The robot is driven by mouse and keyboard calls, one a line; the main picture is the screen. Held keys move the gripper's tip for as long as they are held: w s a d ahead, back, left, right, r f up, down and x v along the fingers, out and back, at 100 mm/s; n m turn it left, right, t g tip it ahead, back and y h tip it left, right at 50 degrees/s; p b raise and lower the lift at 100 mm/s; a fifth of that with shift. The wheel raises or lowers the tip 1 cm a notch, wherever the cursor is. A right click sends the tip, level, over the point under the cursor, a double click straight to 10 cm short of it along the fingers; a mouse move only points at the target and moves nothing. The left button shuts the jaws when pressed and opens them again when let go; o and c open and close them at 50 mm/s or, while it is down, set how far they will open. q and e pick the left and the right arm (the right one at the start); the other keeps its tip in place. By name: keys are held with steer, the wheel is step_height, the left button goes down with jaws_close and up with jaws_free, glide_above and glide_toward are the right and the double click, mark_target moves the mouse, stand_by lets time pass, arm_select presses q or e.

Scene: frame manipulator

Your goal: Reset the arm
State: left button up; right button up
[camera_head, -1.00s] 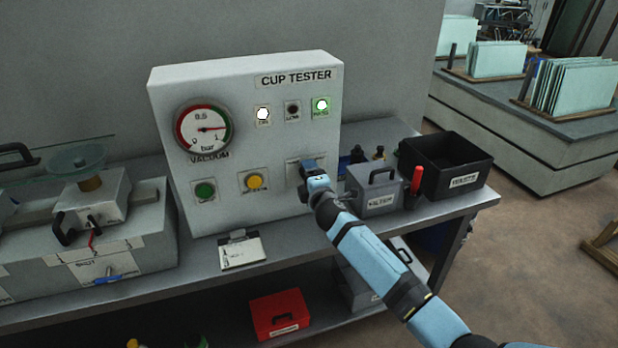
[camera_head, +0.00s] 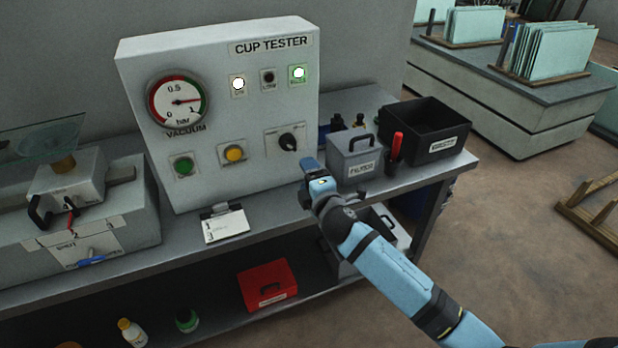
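My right arm (camera_head: 385,270) comes in from the lower right. Its gripper (camera_head: 309,181) is in front of the bench, below and right of the black rotary knob (camera_head: 288,142) on the white cup tester (camera_head: 222,110), and looks clear of it. I cannot tell whether its fingers are open or shut; nothing shows held. The vacuum gauge (camera_head: 178,101) has its needle pointing right. The left lamp (camera_head: 238,84) is lit white and the right lamp (camera_head: 298,74) is lit with a green surround; the middle lamp is dark. My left gripper is out of view.
A grey filter box (camera_head: 354,163), a red-handled tool (camera_head: 395,152) and a black bin (camera_head: 424,131) stand right of the tester. A clipboard (camera_head: 225,224) lies at the bench's front edge. A red case (camera_head: 266,285) sits on the lower shelf.

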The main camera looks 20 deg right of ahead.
steer(key=shift+s, duration=0.15)
stand_by(0.3)
steer(key=s+a+f+m+g+y+p, duration=0.1)
steer(key=s+f+m+g+p, duration=0.1)
steer(key=s, duration=0.9)
steer(key=s+a+f+m+g+p, duration=0.1)
steer(key=s+f+m+g+p, duration=0.1)
steer(key=s+f+m+p, duration=0.2)
steer(key=s+a+f+m+g+y+p, duration=0.1)
steer(key=s+f+m+g+p, duration=0.2)
steer(key=s, duration=1.5)
step_height(320, 180, down, 5)
steer(key=m, duration=0.6)
steer(key=shift+a+r+m+y, duration=0.15)
steer(key=shift+m+y, duration=0.15)
